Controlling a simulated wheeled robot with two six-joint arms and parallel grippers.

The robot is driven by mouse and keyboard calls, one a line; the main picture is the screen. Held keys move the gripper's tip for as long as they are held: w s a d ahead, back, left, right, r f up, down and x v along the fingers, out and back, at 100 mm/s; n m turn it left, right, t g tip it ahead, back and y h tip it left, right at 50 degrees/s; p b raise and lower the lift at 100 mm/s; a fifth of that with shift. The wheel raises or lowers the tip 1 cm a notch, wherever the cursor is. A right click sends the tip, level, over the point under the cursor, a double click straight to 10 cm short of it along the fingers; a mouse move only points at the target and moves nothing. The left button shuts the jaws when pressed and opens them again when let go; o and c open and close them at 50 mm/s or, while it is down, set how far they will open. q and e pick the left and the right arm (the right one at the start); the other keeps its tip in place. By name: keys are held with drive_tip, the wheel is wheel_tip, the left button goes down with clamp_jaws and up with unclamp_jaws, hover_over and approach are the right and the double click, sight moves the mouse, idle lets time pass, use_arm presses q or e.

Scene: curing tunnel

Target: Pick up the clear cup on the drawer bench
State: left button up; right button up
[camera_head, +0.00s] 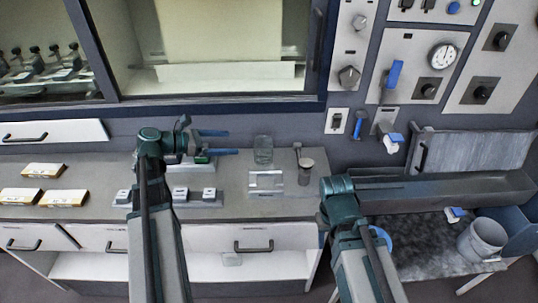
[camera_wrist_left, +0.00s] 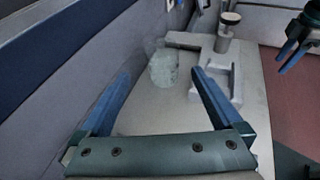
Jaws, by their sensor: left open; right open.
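The clear cup (camera_head: 263,150) stands upright on the drawer bench (camera_head: 232,206), near the back wall. My left gripper (camera_head: 232,143) is open, its blue fingers pointing right towards the cup, with a gap before it. In the left wrist view the cup (camera_wrist_left: 163,68) shows faintly ahead, between the lines of the two open fingers (camera_wrist_left: 161,74); nothing is held. My right gripper (camera_wrist_left: 285,62) shows open and empty at the upper right of the left wrist view. In the head view its arm is at the right end of the bench, and its fingers are hard to make out.
A pale fixture block (camera_head: 266,181) stands just in front of the cup, with a round-topped post (camera_head: 305,172) to its right. Small grey blocks (camera_head: 180,194) and white-and-brown boxes (camera_head: 62,198) lie further left. A grey trough (camera_head: 450,190) and a bucket (camera_head: 482,240) are at right.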

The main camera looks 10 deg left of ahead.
use_arm(q)
drive_tip(key=b, duration=0.3)
approach(271, 143)
drive_tip(key=shift+w+d+f, duration=0.15)
drive_tip(key=shift+w+f, duration=0.05)
drive_tip(key=shift+w, duration=0.15)
drive_tip(key=shift+w+d+f, duration=0.1)
drive_tip(key=shift+w+d, duration=0.25)
drive_tip(key=shift+d, duration=0.05)
drive_tip(key=shift+w+d+f+b, duration=0.2)
drive_tip(key=shift+d+f+b, duration=0.15)
drive_tip(key=shift+d, duration=0.1)
drive_tip(key=b+x, duration=0.1)
drive_tip(key=x, duration=0.3)
drive_tip(key=shift+d, duration=0.1)
drive_tip(key=c, duration=1.2)
drive_tip(key=shift+o, duration=0.2)
drive_tip(key=shift+r, duration=0.15)
wheel_tip(271, 143, up, 18)
drive_tip(key=p, duration=1.7)
